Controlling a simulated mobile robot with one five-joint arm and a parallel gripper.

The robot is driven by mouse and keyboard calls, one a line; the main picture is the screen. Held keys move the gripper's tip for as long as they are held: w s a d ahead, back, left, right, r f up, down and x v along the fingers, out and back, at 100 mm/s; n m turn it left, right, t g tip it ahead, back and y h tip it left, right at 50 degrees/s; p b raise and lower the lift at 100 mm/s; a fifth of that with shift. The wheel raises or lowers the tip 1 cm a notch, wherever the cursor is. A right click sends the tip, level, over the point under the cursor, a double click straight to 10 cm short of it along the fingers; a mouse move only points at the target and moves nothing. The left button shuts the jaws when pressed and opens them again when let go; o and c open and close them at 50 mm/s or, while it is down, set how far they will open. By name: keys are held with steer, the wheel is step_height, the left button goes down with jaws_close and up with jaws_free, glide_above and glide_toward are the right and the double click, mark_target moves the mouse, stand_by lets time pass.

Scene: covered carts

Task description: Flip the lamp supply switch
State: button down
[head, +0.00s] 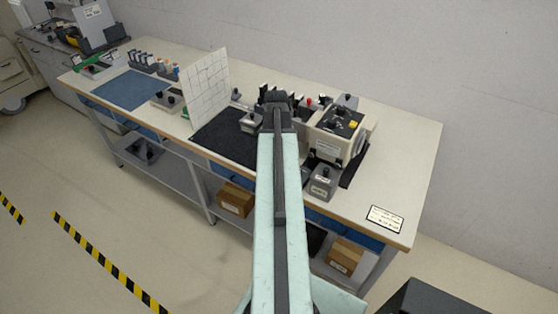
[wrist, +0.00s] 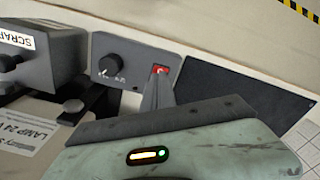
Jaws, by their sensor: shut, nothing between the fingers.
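A grey control panel (wrist: 136,62) with a black round knob (wrist: 109,65) shows in the wrist view. A red switch (wrist: 160,70) sits at its right end. My gripper (wrist: 157,88) is shut and empty, with its narrow tips at the lower edge of the red switch. They partly cover it; I cannot tell whether they touch it or which way it is set. A cream unit with a label reading "LAMP 24 V" (wrist: 28,146) is at the lower left.
A grey box labelled "SCRAP" (wrist: 50,55) stands left of the panel, and a dark mat (wrist: 235,85) lies to its right. In the head view a cream box with black knobs (head: 337,132) and a grey box (head: 323,182) stand right of my arm. A white grid board (head: 206,85) stands left.

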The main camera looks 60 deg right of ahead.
step_height(320, 180, up, 5)
steer(key=p, duration=0.4)
steer(key=shift+f, duration=0.1)
steer(key=w+a+f+n+b, duration=0.2)
steer(key=w+a+n, duration=0.1)
steer(key=w+a, duration=0.75)
steer(key=w+a+f+n+b, duration=0.2)
steer(key=w+a+n, duration=0.1)
steer(key=w+a, duration=0.7)
steer(key=w+a+f+n+b, duration=0.1)
steer(key=a+n, duration=0.5)
steer(key=a, duration=2.3)
steer(key=shift+w+a+f+b, duration=0.15)
steer(key=shift+f+b, duration=0.45)
steer(key=shift+f, duration=0.05)
